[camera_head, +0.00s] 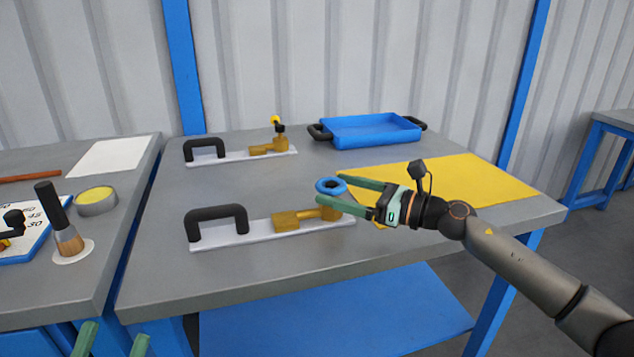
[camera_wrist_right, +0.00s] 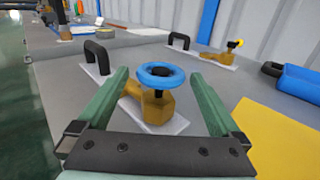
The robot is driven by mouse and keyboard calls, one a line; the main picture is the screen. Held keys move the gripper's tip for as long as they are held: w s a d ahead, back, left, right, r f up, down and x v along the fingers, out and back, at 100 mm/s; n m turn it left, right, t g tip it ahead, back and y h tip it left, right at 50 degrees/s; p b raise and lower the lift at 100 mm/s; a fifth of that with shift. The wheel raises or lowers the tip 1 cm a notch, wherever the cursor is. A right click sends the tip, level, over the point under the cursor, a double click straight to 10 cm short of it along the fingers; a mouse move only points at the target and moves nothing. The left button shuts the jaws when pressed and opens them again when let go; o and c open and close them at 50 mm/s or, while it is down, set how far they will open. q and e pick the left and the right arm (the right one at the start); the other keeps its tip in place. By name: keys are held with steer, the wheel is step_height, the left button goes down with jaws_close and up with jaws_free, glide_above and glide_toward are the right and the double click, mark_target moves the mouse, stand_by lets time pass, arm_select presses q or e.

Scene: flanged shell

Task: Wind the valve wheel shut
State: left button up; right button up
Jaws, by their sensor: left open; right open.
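The valve wheel (camera_head: 331,186) is a blue ring on a brass valve body (camera_head: 300,217), fixed to a pale plate with a black handle (camera_head: 217,213) at its left end. My right gripper (camera_head: 342,190) is open, its two green fingers pointing left at the wheel. In the right wrist view the blue wheel (camera_wrist_right: 161,66) shows between the fingertips, with a gap on both sides; I cannot tell if they reach past its near rim. My left gripper (camera_head: 112,342) shows only as two green fingertips at the bottom left, apart and empty.
A second valve plate (camera_head: 230,155) with a yellow-topped valve lies further back. A blue tray (camera_head: 370,131) with black handles stands at the back right. A yellow mat (camera_head: 460,180) lies at the right. A side bench at left holds a brush (camera_head: 66,235) and a round tin (camera_head: 96,203).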

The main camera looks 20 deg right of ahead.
mark_target(317, 184)
steer(key=x, duration=0.5)
steer(key=shift+w+a, duration=0.1)
steer(key=c, duration=1.3)
